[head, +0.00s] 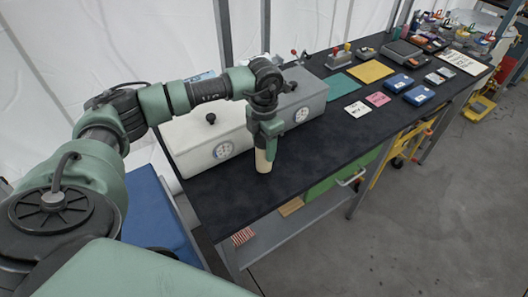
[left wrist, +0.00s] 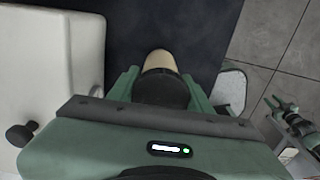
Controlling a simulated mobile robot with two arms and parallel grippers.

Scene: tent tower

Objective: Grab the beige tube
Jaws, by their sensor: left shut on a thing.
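The beige tube (head: 264,160) is upright in the head view, at or just above the dark tabletop near its front edge; I cannot tell whether its bottom touches. It also shows in the left wrist view (left wrist: 161,61), with a dark section nearer the camera. My left gripper (head: 266,138) points down and is shut on the tube; its green fingers (left wrist: 160,88) lie on both sides of it. The gripper hides the tube's upper part in the head view. My right gripper cannot be made out in the head view.
A white box (head: 205,145) stands left of the tube and a grey box (head: 305,97) behind it. Blue cases (head: 397,82), coloured sheets (head: 371,71) and a scale (head: 400,50) lie farther right on the dark table (head: 330,150). The tabletop just right of the tube is clear.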

